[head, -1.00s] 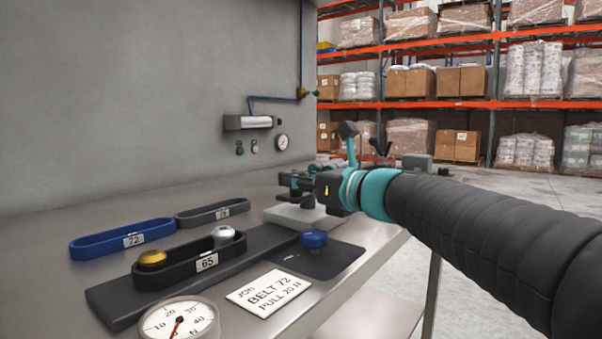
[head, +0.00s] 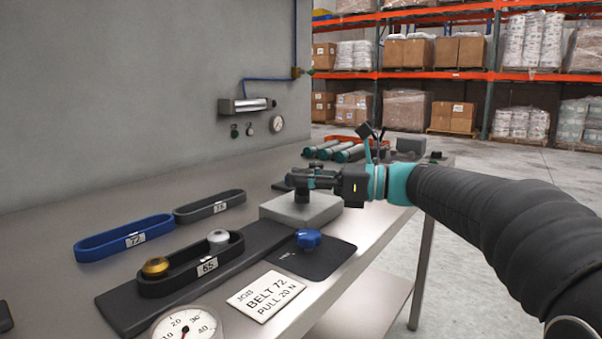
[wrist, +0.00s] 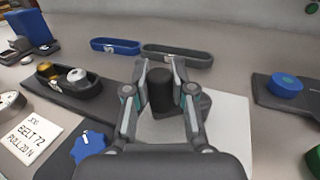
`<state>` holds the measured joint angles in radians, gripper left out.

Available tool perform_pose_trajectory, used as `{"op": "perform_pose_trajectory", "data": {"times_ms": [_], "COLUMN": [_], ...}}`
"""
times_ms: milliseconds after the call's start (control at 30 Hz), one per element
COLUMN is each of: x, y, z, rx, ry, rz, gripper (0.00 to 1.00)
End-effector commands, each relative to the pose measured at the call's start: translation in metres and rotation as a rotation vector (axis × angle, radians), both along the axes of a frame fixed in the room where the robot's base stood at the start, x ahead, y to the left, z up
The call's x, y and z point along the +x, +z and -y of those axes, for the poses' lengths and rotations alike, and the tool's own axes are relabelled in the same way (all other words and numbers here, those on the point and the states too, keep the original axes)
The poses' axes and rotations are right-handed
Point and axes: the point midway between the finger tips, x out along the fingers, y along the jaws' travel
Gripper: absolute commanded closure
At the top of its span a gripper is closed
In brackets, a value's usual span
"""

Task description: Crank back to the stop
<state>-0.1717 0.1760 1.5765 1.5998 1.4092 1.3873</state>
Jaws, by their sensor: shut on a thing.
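My gripper (head: 300,180) reaches in over a light grey block (head: 318,210) on the bench. In the wrist view its two fingers (wrist: 160,85) stand on either side of a dark upright cylindrical grip (wrist: 160,98), shut on it. A dark arm-like piece (wrist: 190,105) shows beside the grip, over the pale block, and looks like part of the crank. My gripper hides most of the crank in the head view, and no stop can be made out.
A black belt (head: 190,265) loops around a brass pulley (head: 156,266) and a silver pulley (head: 218,237). A blue knob (head: 308,238), dial gauge (head: 186,326) and job card (head: 266,294) are in front. Blue (head: 110,240) and grey (head: 208,208) belts lie behind.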

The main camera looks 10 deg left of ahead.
Motion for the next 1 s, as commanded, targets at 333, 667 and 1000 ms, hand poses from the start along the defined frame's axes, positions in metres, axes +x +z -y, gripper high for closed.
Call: {"op": "perform_pose_trajectory", "data": {"times_ms": [333,667,1000], "x": [0.001,0.0,0.002], "y": [0.001,0.0,0.0], "z": [0.0,0.0,0.033], "rx": [0.002,0.001,0.002], "ry": [-0.003,-0.001,-0.006], "rz": [0.002,0.001,0.0], "gripper": [0.71,0.5,0.5]}}
